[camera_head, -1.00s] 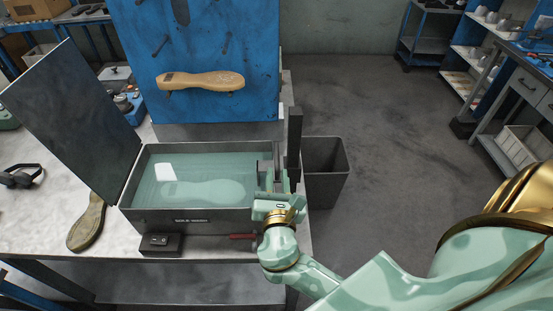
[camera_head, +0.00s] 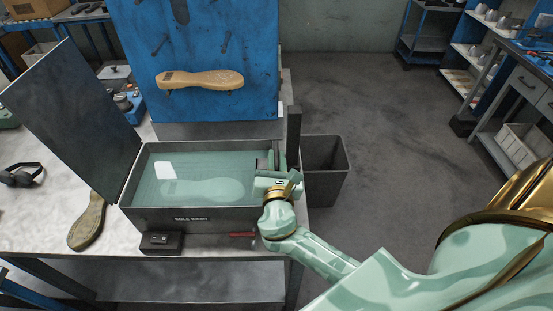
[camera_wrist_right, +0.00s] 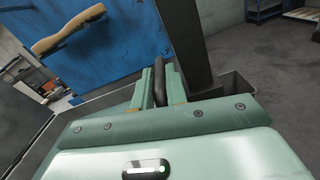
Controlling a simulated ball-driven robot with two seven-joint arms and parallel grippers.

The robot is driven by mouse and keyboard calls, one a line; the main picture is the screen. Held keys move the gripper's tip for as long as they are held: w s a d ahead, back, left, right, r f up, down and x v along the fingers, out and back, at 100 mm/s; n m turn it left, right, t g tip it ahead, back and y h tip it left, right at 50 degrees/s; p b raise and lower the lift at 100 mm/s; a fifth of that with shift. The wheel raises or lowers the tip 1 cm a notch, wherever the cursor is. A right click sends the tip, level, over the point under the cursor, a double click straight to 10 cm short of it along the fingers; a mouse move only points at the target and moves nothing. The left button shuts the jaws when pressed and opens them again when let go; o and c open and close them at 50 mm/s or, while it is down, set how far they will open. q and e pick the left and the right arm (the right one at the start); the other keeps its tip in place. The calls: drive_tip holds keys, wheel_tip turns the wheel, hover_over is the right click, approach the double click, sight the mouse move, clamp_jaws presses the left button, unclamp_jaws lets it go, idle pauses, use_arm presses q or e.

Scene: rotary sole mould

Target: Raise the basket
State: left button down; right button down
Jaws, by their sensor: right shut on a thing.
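The wash tank (camera_head: 150,216) is an open grey box filled with greenish liquid on the bench. A pale sole shape (camera_head: 196,189) shows under the liquid. The basket itself is hard to make out beneath the surface. My right gripper (camera_head: 276,166) is at the tank's right end, below a tall dark post (camera_head: 294,135). In the right wrist view my right gripper (camera_wrist_right: 160,85) has its two green fingers shut on a dark rounded handle (camera_wrist_right: 159,72). How the handle joins the basket is hidden. My left gripper is not in view.
The tank's lid (camera_head: 75,110) leans open at the left. A blue board (camera_head: 200,45) holding a tan sole (camera_head: 201,80) stands behind. A loose sole (camera_head: 87,220), a black switch box (camera_head: 162,242) and a red-handled tool (camera_head: 242,234) lie around the tank. A bin (camera_head: 326,170) stands at the right.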

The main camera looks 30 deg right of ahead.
wheel_tip(320, 180, up, 10)
drive_tip(key=p, duration=1)
drive_tip(key=shift+w+r, duration=0.1)
drive_tip(key=shift+r, duration=0.15)
drive_tip(key=c, duration=1.7)
unclamp_jaws()
drive_tip(key=shift+a, duration=0.1)
